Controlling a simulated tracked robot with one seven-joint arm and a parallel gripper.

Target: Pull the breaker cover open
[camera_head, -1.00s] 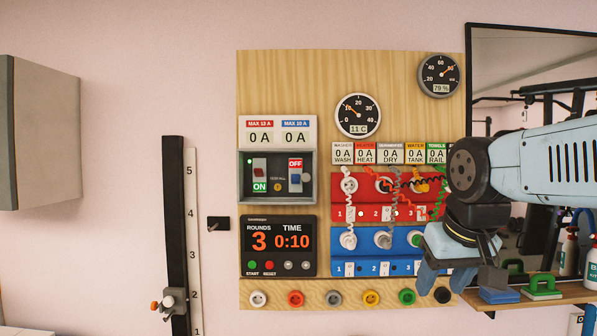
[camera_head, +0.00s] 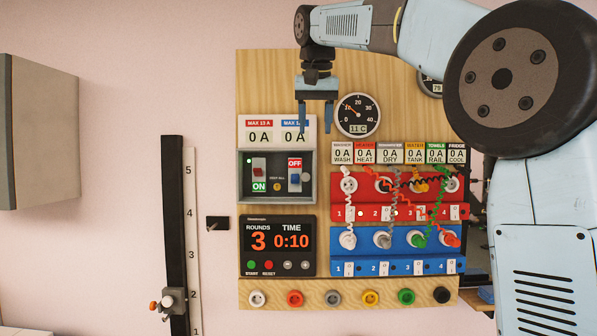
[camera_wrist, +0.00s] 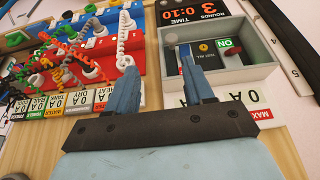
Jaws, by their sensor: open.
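The breaker box (camera_head: 277,201) is a grey-framed recess on the wooden board, left of the coloured socket panels. Inside are a green-marked ON switch (camera_head: 259,175) and a red-marked OFF switch (camera_head: 294,176). A small grey knob (camera_head: 306,178) shows at its right side. I cannot make out clearly whether a see-through cover closes the front. My gripper (camera_head: 316,126) is open, pointing down, over the box's upper right corner. In the wrist view the fingers (camera_wrist: 156,62) stand apart either side of the box's side wall (camera_wrist: 159,75), with nothing between them; contact is unclear.
A dial (camera_head: 357,115) sits close right of my gripper. Red (camera_head: 365,212) and blue (camera_head: 362,267) socket panels with coiled cords lie to the lower right. A timer (camera_head: 280,247) is below the box. The wall to the left is mostly clear.

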